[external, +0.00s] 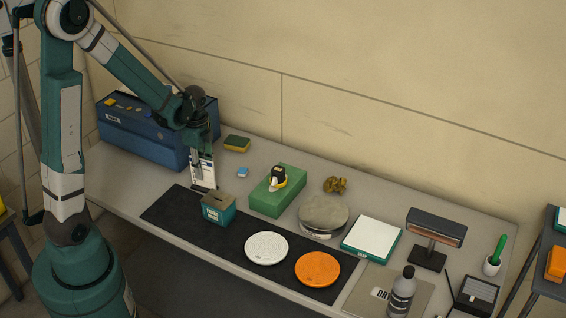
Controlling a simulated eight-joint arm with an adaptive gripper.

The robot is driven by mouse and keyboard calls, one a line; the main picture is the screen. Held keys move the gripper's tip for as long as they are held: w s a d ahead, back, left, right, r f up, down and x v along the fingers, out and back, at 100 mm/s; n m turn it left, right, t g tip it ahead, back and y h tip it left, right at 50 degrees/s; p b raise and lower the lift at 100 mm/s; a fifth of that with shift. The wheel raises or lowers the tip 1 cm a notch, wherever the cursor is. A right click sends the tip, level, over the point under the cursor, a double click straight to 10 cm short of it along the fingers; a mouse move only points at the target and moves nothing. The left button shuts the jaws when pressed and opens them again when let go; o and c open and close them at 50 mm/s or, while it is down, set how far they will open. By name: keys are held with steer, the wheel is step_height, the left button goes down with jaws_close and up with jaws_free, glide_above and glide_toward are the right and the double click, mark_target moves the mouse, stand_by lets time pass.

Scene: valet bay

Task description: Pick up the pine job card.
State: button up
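A white card with dark print (208,170) stands upright in a small dark holder (203,189) on the left part of the bench. It is the only card of this kind that I can make out, and its lettering is too small to read. My gripper (197,168) points down right at this card and covers part of its left side and top. A finger overlaps the card in the picture. I cannot tell whether the fingers touch it, or whether they are open or shut.
A blue toolbox (145,137) stands behind and left of my gripper. A teal box with a slot (218,210) is close in front. White (266,248) and orange (317,269) discs lie on the dark mat (168,208).

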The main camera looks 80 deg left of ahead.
mark_target(204, 187)
steer(key=shift+f, duration=0.1)
steer(key=shift+f, duration=2.5)
jaws_close()
